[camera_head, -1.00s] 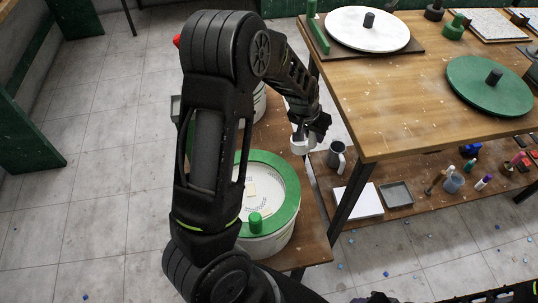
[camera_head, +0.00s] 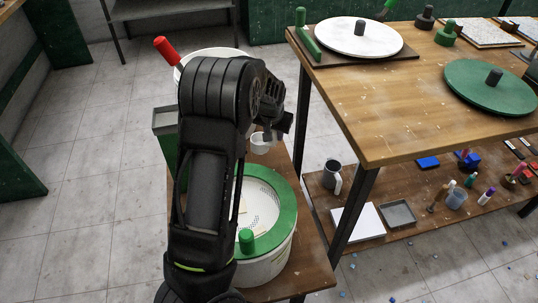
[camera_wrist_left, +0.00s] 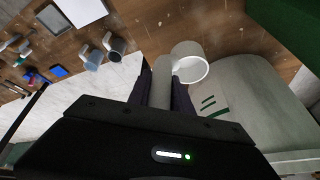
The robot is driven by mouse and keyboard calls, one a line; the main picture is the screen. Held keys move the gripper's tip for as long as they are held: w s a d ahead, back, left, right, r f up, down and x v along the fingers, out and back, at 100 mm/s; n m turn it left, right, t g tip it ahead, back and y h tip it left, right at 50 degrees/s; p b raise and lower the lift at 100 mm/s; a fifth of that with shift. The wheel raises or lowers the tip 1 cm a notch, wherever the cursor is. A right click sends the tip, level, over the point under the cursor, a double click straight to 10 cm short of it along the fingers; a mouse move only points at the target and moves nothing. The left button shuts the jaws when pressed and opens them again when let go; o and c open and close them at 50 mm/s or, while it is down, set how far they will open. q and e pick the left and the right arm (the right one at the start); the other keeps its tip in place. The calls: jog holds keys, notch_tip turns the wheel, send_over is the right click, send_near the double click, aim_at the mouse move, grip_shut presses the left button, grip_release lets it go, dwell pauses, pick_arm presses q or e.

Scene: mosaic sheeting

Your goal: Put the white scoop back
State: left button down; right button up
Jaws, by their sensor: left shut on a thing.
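The white scoop has a round cup (camera_head: 260,144) and shows just below my left gripper (camera_head: 276,116) in the head view. In the left wrist view its cup (camera_wrist_left: 190,62) is beyond the fingertips. Its pale handle (camera_wrist_left: 162,80) is between the fingers of my left gripper (camera_wrist_left: 163,95), which is shut on it. The scoop is behind the green-rimmed drum (camera_head: 283,205). My arm hides part of the low table around it. My right gripper is not in view.
A white bucket (camera_head: 222,54) with a red-handled tool (camera_head: 167,50) stands behind my left arm, near a green box (camera_head: 166,122). The wooden workbench (camera_head: 400,110) stands right, with a grey mug (camera_head: 331,174) on its lower shelf.

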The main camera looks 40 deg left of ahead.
aim_at(274, 141)
pick_arm(q)
jog(key=shift+f, duration=1.85)
jog(key=shift+f, duration=1.85)
jog(key=shift+b, duration=0.3)
jog(key=shift+f, duration=0.25)
jog(key=c, duration=1.1)
grip_release()
jog(key=shift+r, duration=0.1)
jog(key=shift+c, duration=0.2)
jog(key=shift+r, duration=0.1)
jog(key=shift+d+r, duration=0.1)
jog(key=shift+r, duration=0.1)
jog(key=p+v, duration=0.2)
jog(key=v, duration=0.9)
jog(key=shift+s+r, duration=0.25)
jog(key=shift+r, duration=0.05)
